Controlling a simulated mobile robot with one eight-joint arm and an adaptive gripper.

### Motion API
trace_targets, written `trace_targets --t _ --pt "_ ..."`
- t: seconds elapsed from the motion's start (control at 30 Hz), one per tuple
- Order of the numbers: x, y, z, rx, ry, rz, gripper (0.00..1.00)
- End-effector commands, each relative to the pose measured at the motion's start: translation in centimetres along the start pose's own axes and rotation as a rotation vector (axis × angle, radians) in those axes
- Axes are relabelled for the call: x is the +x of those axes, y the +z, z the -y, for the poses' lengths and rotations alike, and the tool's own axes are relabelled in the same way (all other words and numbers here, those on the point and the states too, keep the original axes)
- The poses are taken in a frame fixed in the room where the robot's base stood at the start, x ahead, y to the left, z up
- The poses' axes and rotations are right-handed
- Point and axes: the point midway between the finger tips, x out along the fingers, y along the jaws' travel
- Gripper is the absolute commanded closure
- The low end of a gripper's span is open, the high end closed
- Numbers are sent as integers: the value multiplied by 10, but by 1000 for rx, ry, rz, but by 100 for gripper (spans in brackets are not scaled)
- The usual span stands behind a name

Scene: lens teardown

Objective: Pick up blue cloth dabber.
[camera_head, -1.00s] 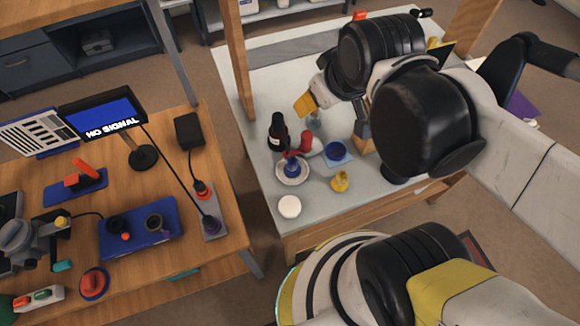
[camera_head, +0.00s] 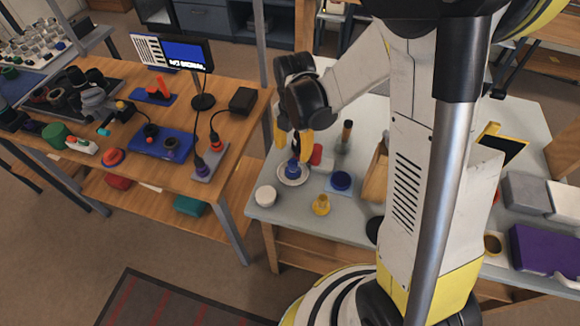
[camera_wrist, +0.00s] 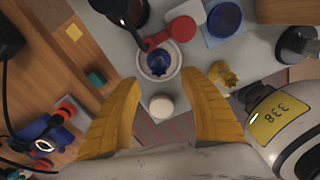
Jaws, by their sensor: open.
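A small blue dabber-like piece (camera_head: 293,168) sits on a white saucer (camera_head: 304,180) near the left end of the grey table. In the wrist view the blue piece (camera_wrist: 159,62) lies ahead of the fingers, inside the saucer's rim (camera_wrist: 177,69). A red part touches or overlaps its far side; I cannot tell if they are joined. My gripper (camera_head: 293,143) is above the saucer, pointing down. Its two yellow fingers are wide apart and empty in the wrist view (camera_wrist: 163,78), with the blue piece roughly centred beyond the gap.
A red piece (camera_head: 316,155) and a round blue pad on a blue square (camera_head: 341,181) are right of the saucer. A white round lid (camera_head: 265,196) and a yellow piece (camera_head: 320,205) stand in front. A dark bottle (camera_wrist: 124,10) is close behind. A wooden workbench (camera_head: 232,125) is left.

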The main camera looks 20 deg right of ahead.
Motion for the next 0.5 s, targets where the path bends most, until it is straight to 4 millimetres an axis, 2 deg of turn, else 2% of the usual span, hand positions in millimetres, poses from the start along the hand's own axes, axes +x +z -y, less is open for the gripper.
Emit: trace_targets --t 0.03,0.1,0.37,0.5 --pt "13 0 0 1 0 0 48" --pt "22 0 0 1 1 1 48" --pt "40 1 -1 3 1 1 48" --pt "63 2 -1 3 1 1 48"
